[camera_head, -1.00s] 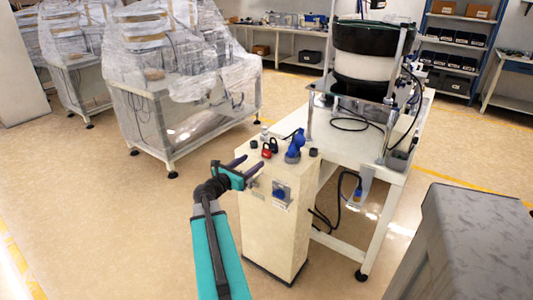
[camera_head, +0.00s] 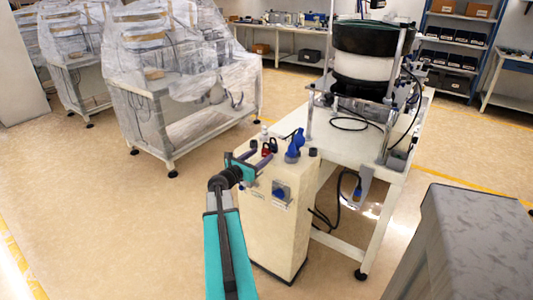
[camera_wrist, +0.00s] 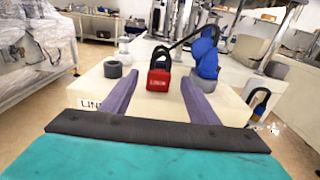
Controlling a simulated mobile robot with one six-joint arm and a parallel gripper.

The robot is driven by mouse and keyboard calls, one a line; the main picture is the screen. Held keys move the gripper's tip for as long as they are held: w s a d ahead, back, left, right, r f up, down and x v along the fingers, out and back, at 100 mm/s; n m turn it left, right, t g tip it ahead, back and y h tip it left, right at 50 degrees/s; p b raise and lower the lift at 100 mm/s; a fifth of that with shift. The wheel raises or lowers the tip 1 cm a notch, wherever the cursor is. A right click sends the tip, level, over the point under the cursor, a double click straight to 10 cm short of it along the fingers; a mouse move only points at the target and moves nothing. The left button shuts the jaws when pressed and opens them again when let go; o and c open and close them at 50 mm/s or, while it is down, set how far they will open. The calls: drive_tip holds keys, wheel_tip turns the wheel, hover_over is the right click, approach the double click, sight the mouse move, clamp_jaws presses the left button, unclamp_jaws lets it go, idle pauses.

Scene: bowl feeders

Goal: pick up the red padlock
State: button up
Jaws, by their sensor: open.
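The red padlock (camera_wrist: 158,80) has a black shackle and stands on the top of the cream cabinet. In the wrist view it lies between the two purple fingers of my gripper (camera_wrist: 160,92), near their tips, and looks untouched by them. In the head view the padlock (camera_head: 266,151) is small, just beyond the fingers. My gripper (camera_head: 253,160) is open and empty at the cabinet's front top edge.
Behind is a white table (camera_head: 345,145) with a bowl feeder (camera_head: 363,65). A grey bin (camera_head: 470,240) is at right.

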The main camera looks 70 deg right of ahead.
sight(266, 143)
drive_tip(key=shift+p+x, duration=0.45)
drive_tip(key=shift+x, duration=2.2)
drive_tip(key=shift+w+f, duration=0.1)
drive_tip(key=c, duration=1.2)
drive_tip(key=shift+c, duration=0.2)
drive_tip(key=shift+r, duration=0.85)
wheel_tip(266, 143, up, 2)
drive_tip(key=shift+r, duration=0.1)
drive_tip(key=s+b+v, duration=0.1)
drive_tip(key=s+v, duration=0.1)
drive_tip(key=v, duration=1.4)
drive_tip(key=shift+a+b, duration=0.3)
drive_tip(key=shift+b, duration=0.05)
